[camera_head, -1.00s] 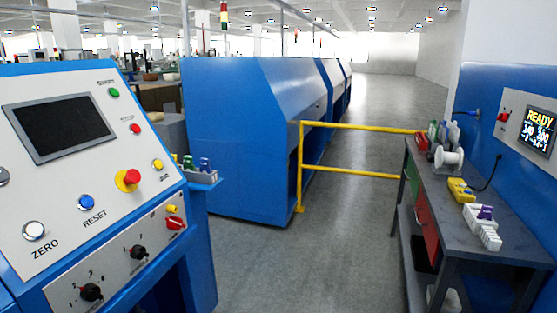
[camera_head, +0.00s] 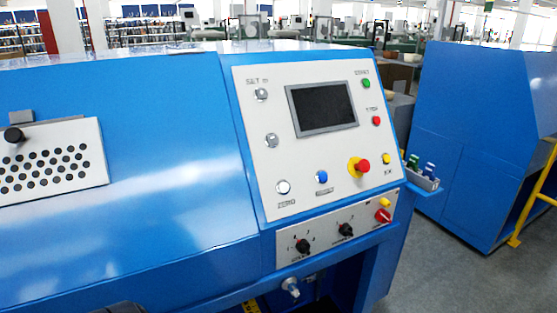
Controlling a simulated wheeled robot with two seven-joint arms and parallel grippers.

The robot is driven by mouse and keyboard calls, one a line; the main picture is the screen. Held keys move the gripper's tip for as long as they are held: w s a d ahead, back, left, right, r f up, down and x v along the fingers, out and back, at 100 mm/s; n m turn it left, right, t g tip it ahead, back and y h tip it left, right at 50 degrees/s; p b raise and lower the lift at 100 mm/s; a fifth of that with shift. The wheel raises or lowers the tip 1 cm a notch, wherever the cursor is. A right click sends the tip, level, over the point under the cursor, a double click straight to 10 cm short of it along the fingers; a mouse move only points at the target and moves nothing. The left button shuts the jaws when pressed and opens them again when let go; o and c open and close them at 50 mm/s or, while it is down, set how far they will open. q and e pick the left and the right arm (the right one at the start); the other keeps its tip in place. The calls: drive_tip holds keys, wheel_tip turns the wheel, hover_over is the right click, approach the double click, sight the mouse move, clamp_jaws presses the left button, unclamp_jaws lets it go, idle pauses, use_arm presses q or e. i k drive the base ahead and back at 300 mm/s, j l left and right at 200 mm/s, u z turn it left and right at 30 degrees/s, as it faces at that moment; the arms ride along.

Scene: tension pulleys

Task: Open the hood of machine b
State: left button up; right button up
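A large blue machine fills the left and middle of the head view. Its sloped blue hood (camera_head: 165,190) lies left of the control panel and looks closed. A white plate with several dark holes (camera_head: 55,160) and a black knob (camera_head: 14,134) is on the hood's left part. The white control panel (camera_head: 255,190) carries a dark screen (camera_head: 322,108), coloured buttons and a red-yellow emergency stop (camera_head: 359,167). No label shows which machine this is. A dark rounded shape is cut off at the bottom edge; I cannot tell what it is. Neither gripper is recognisable.
A small tray with bottles (camera_head: 422,178) sticks out at the panel's right side. Another blue machine (camera_head: 480,140) stands to the right, with a yellow rail (camera_head: 535,200) beside it. Grey floor (camera_head: 440,275) shows free between the machines.

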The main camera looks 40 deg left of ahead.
sight(175, 225)
drive_tip(key=u, duration=2.75)
drive_tip(key=k+l+z, duration=0.1)
drive_tip(key=z, duration=0.2)
drive_tip(key=l, duration=0.1)
